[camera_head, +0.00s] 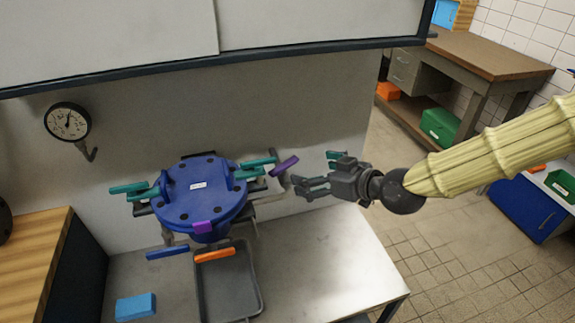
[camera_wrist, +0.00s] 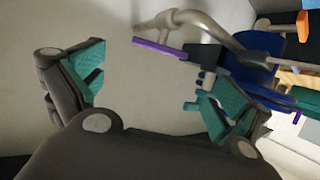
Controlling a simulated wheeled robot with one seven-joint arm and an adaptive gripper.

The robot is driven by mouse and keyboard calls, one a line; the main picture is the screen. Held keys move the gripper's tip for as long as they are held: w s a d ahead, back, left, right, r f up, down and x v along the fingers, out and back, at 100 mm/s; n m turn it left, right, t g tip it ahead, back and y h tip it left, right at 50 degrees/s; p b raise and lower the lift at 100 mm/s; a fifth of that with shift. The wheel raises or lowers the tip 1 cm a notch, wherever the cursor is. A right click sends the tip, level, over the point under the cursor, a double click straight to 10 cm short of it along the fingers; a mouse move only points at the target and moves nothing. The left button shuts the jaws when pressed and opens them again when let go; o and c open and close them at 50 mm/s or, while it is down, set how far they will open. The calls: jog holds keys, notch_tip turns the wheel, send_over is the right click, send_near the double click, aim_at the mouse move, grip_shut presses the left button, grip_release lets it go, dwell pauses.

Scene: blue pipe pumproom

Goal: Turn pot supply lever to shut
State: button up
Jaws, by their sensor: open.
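A blue round pot (camera_head: 195,195) with a bolted lid stands against the wall and shows in the wrist view (camera_wrist: 257,78). A purple lever (camera_head: 284,165) sticks out on a grey pipe to its right; it also shows in the wrist view (camera_wrist: 158,49). A blue lever (camera_head: 167,252) and an orange lever (camera_head: 215,255) are low at the pot's front. No readable label shows which is the pot supply lever. My gripper (camera_head: 313,172) is open and empty, right of the purple lever and apart from it. Its teal pads face each other in the wrist view (camera_wrist: 152,88).
Teal clamp handles (camera_head: 128,188) stick out around the pot's lid. A grey tray (camera_head: 228,285) and a blue block (camera_head: 136,306) are on the metal bench (camera_head: 335,255). A gauge (camera_head: 68,122) hangs at left. An overhead cabinet edge (camera_head: 230,63) runs above.

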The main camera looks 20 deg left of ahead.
aim_at(287, 167)
jog(key=p+x, duration=0.2)
jog(key=x, duration=0.8)
jog(key=shift+f, duration=0.2)
jog(key=c, duration=0.8)
